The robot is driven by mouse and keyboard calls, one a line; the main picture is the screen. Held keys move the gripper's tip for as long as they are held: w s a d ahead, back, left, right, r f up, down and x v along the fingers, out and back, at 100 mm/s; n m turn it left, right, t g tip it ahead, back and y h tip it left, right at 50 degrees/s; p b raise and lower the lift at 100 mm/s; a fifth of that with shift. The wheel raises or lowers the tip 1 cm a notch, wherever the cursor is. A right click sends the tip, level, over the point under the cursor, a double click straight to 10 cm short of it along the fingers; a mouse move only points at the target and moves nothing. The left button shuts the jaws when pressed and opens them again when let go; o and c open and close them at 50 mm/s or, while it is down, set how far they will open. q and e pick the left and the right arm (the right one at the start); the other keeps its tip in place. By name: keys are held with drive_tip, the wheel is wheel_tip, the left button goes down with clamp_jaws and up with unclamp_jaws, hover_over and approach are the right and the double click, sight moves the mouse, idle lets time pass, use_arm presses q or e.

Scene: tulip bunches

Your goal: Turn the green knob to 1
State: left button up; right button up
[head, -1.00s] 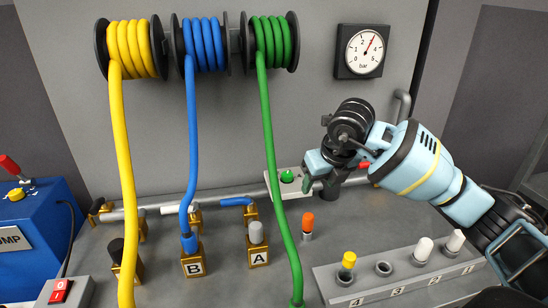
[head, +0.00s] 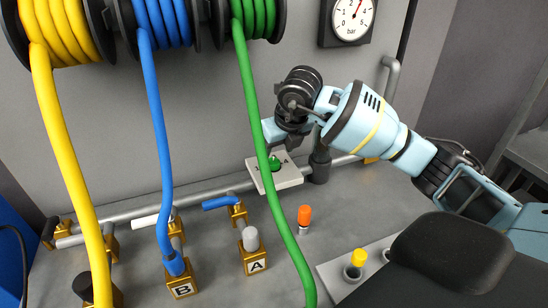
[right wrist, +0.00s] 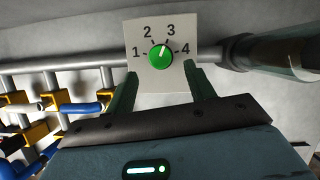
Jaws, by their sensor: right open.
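The green knob (head: 274,163) sits on a square white plate (head: 288,179) on the pipe at the back; the green hose partly covers the plate. In the right wrist view the knob (right wrist: 160,55) is in full view, with 1, 2, 3 and 4 printed around it. Its pale mark points up and slightly right, nearest 3. My right gripper (right wrist: 162,84) is open, its two green fingers apart at the plate's lower edge, with the knob ahead of the gap. In the head view my right gripper (head: 275,137) is just above the knob. My left gripper is out of view.
The green hose (head: 258,120) hangs close in front of the plate. A blue hose (head: 160,150) and a yellow hose (head: 68,150) hang further left.

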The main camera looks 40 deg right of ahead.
sight(274, 161)
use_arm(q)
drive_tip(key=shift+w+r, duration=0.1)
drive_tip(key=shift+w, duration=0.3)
use_arm(e)
drive_tip(key=shift+x, duration=2.45)
drive_tip(key=c, duration=1)
